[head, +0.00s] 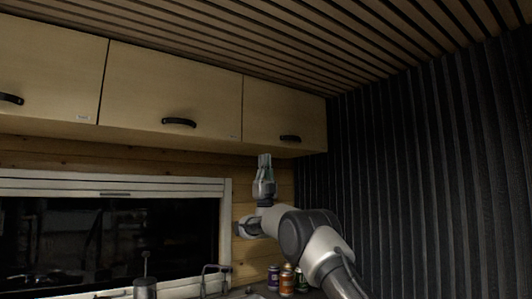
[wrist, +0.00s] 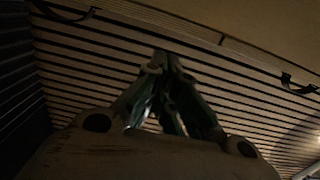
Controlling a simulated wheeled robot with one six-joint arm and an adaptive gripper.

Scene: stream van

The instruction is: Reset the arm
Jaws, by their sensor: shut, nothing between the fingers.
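My gripper (head: 265,160) points straight up, just under the right end of the upper cabinets in the head view. Its fingers are together with nothing between them. In the wrist view the gripper (wrist: 163,60) shows from behind, its fingers meeting at the tips, with the slatted ceiling (wrist: 90,60) beyond. My arm reaches in from the lower right of the head view and bends at the elbow below the gripper.
Shut wooden cabinets (head: 165,90) with black handles hang above the window (head: 110,240). Several cans (head: 287,281) stand on the counter below my arm, near a faucet (head: 212,270). A dark ribbed wall (head: 430,170) is to the right.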

